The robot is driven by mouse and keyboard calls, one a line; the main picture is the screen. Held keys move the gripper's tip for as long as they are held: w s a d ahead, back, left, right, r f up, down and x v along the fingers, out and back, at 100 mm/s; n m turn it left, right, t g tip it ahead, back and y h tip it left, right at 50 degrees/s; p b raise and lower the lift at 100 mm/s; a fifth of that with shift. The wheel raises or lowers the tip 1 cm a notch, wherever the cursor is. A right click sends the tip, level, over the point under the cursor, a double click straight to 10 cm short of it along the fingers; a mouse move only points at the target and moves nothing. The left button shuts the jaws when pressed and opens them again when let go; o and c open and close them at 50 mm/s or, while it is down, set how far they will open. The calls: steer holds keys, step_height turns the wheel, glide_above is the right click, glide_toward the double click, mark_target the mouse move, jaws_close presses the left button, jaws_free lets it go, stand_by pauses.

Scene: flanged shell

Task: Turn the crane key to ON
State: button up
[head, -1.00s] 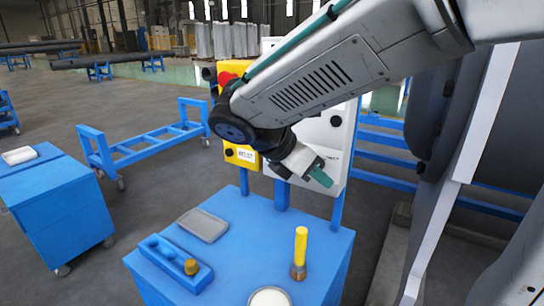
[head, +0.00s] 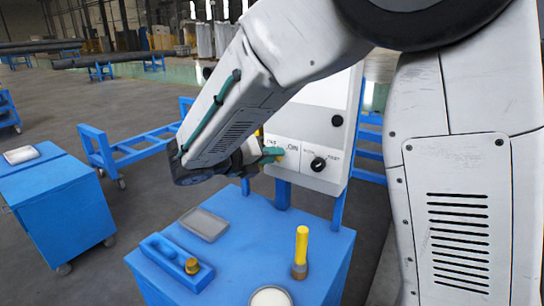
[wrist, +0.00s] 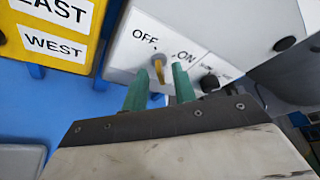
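The yellow crane key (wrist: 158,70) stands out of the white control panel (head: 345,100) between the OFF and ON labels in the wrist view. Its upper end leans slightly toward OFF. My gripper (wrist: 162,78) has its two green fingers on either side of the key, spread apart, with a visible gap at least on the right. I cannot tell whether the left finger touches it. In the head view my gripper (head: 274,154) is at the panel's lower left, and my arm hides the OFF side.
A black selector knob (head: 318,164) is right of the key, with a black button (head: 337,121) above it. A yellow EAST/WEST box (wrist: 50,30) adjoins on the left.

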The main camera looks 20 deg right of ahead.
steer(key=shift+w+d+f, duration=0.1)
steer(key=shift+w+d, duration=0.05)
steer(key=shift+d, duration=0.25)
jaws_close()
